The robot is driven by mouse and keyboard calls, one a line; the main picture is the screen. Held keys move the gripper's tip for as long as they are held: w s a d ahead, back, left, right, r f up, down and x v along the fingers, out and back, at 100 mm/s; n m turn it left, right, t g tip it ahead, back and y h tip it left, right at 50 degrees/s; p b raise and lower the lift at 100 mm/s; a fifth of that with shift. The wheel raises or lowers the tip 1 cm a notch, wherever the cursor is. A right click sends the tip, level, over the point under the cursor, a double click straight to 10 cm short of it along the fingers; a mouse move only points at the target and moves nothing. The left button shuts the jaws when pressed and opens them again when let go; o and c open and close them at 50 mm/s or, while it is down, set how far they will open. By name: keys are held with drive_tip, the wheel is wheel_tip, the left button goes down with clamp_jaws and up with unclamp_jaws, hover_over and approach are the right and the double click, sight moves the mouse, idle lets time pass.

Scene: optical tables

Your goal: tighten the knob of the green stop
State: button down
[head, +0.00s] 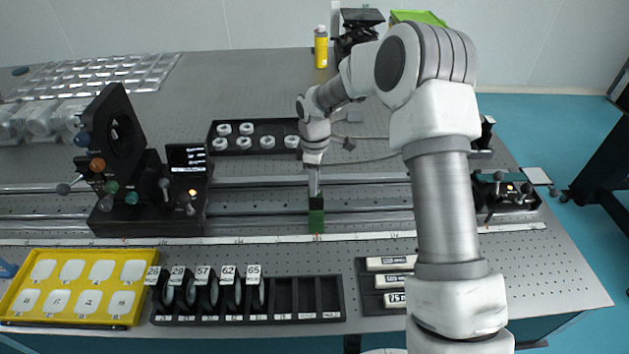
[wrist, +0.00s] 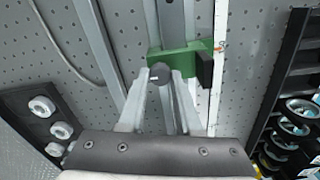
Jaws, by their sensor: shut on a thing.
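The green stop (head: 316,219) sits on the long rail near the middle of the table, with a black part against it. In the wrist view the green stop (wrist: 184,56) lies across the rail, its black part at the right end. Its round grey knob (wrist: 160,72) faces the wrist camera. My gripper (wrist: 160,76) has one finger on each side of the knob and is shut on it. In the head view my gripper (head: 314,190) points down at the stop; the knob cannot be made out there.
A black optical mount (head: 118,140) with several knobs stands on the rail at left, and another device (head: 503,196) at right. A black tray of white rings (head: 216,150) lies behind. A lens rack (head: 280,320) and yellow tray (head: 138,272) are in front. The rail beside the stop is clear.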

drive_tip(key=shift+n, duration=0.4)
drive_tip(key=c, duration=0.6)
unclamp_jaws()
drive_tip(key=shift+r, duration=0.1)
wheel_tip(320, 180, up, 17)
drive_tip(key=p, duration=0.1)
drive_tip(key=shift+r, duration=0.2)
